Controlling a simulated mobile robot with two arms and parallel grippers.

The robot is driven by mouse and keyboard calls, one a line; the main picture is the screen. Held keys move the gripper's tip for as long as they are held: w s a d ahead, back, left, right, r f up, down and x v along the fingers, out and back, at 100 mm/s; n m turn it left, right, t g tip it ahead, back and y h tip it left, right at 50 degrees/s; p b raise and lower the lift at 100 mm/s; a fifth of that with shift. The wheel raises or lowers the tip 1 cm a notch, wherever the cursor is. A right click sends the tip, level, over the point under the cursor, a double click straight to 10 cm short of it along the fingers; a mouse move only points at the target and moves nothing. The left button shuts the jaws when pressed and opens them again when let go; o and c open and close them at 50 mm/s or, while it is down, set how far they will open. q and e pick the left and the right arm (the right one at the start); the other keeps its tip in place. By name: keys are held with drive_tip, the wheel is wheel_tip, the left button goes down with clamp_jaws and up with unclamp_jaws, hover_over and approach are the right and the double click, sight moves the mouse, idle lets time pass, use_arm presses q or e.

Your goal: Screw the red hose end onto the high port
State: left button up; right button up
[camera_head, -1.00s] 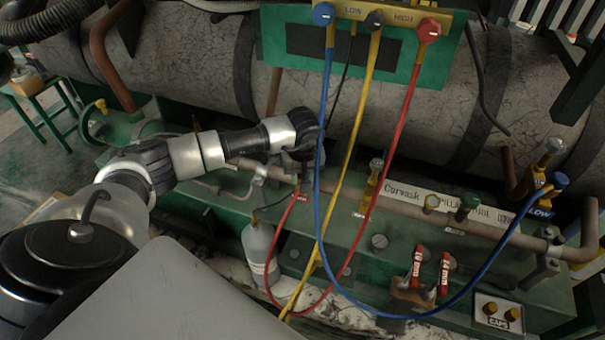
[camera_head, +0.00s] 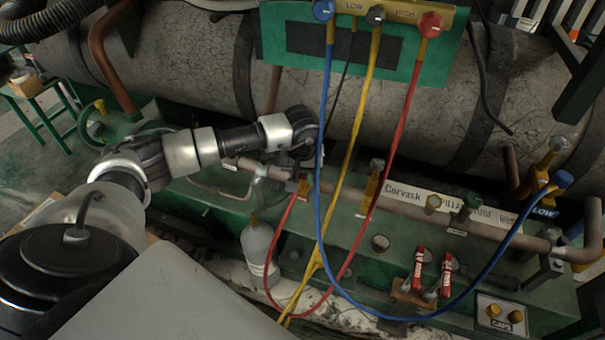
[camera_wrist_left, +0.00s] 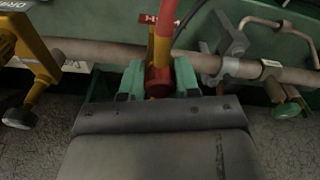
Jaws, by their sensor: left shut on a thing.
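The red hose (camera_head: 394,125) hangs from the red knob of the gauge panel, loops down and rises to my left gripper (camera_head: 300,168). In the left wrist view, the green fingers of my left gripper (camera_wrist_left: 158,84) are shut on the red hose end (camera_wrist_left: 158,74). A yellow high port (camera_wrist_left: 151,45) stands on the pipe just behind the hose end, near a red label. It shows partly below my gripper in the head view (camera_head: 305,187). The hose end overlaps the port, so I cannot tell whether they are threaded together. My right gripper is not in view.
The blue hose (camera_head: 322,200) and yellow hose (camera_head: 342,190) hang close to the right of my left gripper. A grey bottle (camera_head: 259,250) stands below it. The pipe (camera_head: 470,224) carries further valves. A caps tray (camera_head: 502,313) sits at lower right.

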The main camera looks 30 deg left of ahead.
use_arm(q)
drive_tip(key=shift+s+f, duration=0.1)
drive_tip(key=shift+f, duration=0.1)
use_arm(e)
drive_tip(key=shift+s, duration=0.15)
use_arm(q)
drive_tip(key=shift+m+b, duration=0.3)
drive_tip(key=shift+m, duration=0.3)
drive_tip(key=shift+m+b, duration=0.5)
drive_tip(key=shift+m, duration=0.4)
drive_tip(key=o, duration=0.7)
drive_tip(key=shift+c, duration=0.2)
drive_tip(key=o, duration=0.3)
drive_tip(key=shift+r, duration=0.1)
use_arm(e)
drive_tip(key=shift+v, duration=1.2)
use_arm(q)
drive_tip(key=shift+r, duration=0.1)
